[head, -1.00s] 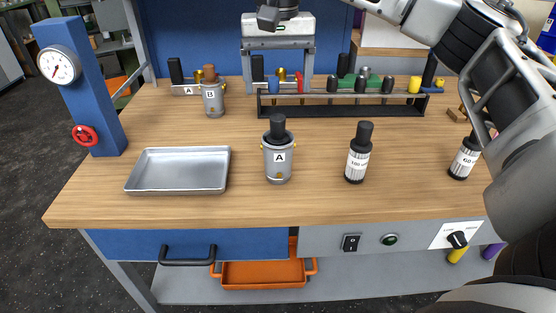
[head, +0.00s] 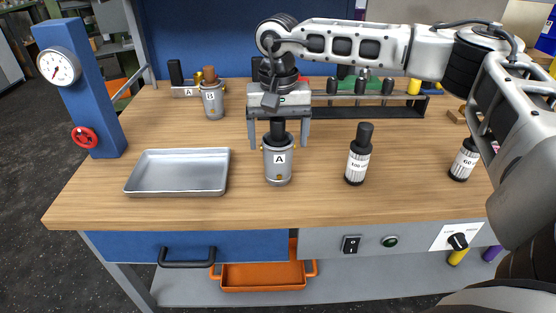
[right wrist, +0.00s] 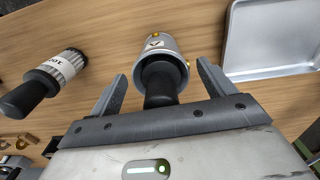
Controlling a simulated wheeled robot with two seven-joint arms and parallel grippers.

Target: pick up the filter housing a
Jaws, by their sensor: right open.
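Filter housing A (head: 278,165) is a grey metal cylinder with an "A" label, small brass fittings and a black knob on top. It stands upright on the wooden bench, right of the metal tray. My right gripper (head: 280,133) is open above and behind it, with its fingers pointing down on either side of the black knob. In the right wrist view, housing A (right wrist: 158,58) and its knob lie between the two open fingers (right wrist: 158,85). I cannot tell whether either finger touches it. My left gripper is not in view.
The empty tray (head: 133,184) lies left of the housing. A black-capped bottle (head: 357,163) stands to its right, another bottle (head: 464,160) farther right. Housing B (head: 213,101) stands behind. A rack (head: 400,110) is at the back. A blue gauge post (head: 90,100) is at left.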

